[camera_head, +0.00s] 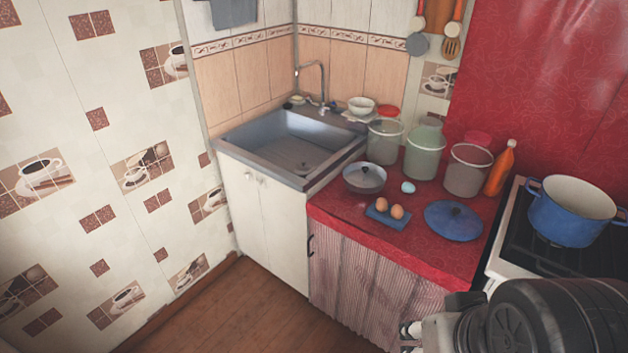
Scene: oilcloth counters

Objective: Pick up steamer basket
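A round grey metal vessel with a lid and dark knob (364,178) stands at the left back of the red counter, beside the sink. It may be the steamer basket; I cannot tell for sure, and no other basket is clear. My gripper (408,338) shows only in part at the bottom edge, low in front of the counter and well apart from the vessel. Most of it is cut off or hidden by my arm, so its opening cannot be made out.
The red counter (335,208) holds a blue tray with eggs (376,217), a blue lid (453,221), several bins (424,152) and an orange bottle (499,170). A blue pot (572,212) stands on the stove at right. A sink (290,145) lies left; open floor (235,305) is in front.

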